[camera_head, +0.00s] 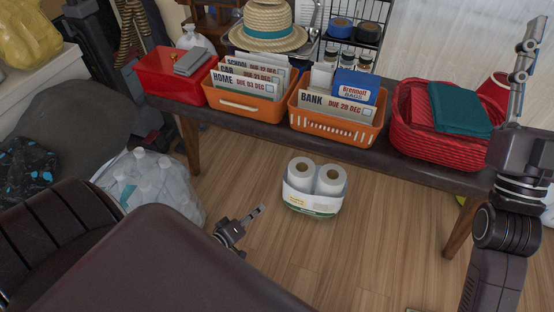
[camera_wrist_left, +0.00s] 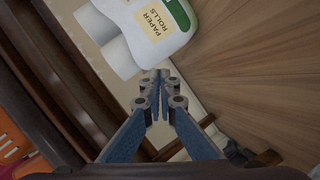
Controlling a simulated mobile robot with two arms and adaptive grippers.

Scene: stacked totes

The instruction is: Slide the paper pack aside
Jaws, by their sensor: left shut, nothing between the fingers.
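The paper pack (camera_head: 313,207), white and green with two upright rolls, stands on the wooden floor below the table's front edge. My left gripper (camera_head: 262,208) is shut and empty, low over the floor just left of the pack, with a small gap showing in the head view. In the left wrist view the pack (camera_wrist_left: 150,28), labelled "PAPER ROLLS", is beyond the shut fingertips (camera_wrist_left: 160,76); I cannot tell there whether they touch. My right gripper (camera_head: 533,35) is raised at the far right, away from the pack; its finger opening is unclear.
A dark table (camera_head: 240,124) bears a red bin (camera_head: 165,85), two orange baskets (camera_head: 247,107) and a red basket (camera_head: 432,140). A bag of bottles (camera_head: 160,185) sits on the floor at left. The floor (camera_head: 400,230) right of the pack is clear.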

